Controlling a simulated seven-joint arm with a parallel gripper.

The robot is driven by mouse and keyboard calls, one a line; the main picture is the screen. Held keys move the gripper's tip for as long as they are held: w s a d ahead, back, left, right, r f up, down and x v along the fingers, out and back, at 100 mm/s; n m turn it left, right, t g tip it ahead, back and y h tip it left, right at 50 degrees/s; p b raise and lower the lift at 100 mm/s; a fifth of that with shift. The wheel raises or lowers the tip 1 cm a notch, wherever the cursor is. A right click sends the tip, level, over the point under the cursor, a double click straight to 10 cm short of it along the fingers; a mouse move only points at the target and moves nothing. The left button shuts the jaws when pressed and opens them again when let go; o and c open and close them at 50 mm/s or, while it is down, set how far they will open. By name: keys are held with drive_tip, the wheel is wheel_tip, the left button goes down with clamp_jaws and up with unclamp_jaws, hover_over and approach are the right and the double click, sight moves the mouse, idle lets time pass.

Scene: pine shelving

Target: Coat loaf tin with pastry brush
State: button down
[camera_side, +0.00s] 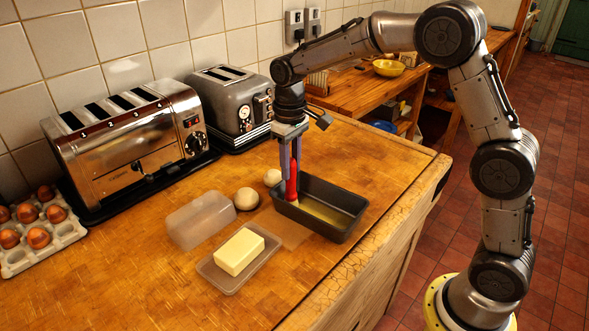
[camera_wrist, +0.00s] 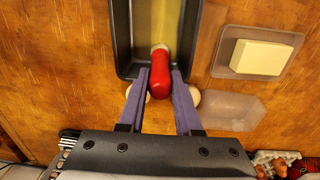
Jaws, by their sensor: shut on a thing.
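The dark loaf tin (camera_side: 346,226) stands on the wooden worktop, with a yellowish coating visible on its floor. My gripper (camera_side: 290,185) is over the tin's left end, pointing down. Its purple fingers (camera_wrist: 160,82) are shut on the red handle of the pastry brush (camera_side: 292,183). The handle also shows in the wrist view (camera_wrist: 160,62). The brush's pale lower end is inside the tin; whether the bristles touch the floor is hard to tell.
A butter block (camera_side: 239,251) sits on a dish (camera_side: 213,271), with a clear cover (camera_side: 200,218) beside it. Two toasters (camera_side: 135,150) line the wall. An egg tray (camera_side: 60,237) is far left.

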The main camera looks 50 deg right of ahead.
drive_tip(key=shift+s+d, duration=2.2)
drive_tip(key=shift+s, duration=4.7)
wheel_tip(320, 180, up, 8)
wheel_tip(320, 180, down, 6)
drive_tip(key=shift+s, duration=0.25)
drive_tip(key=shift+f, duration=1.05)
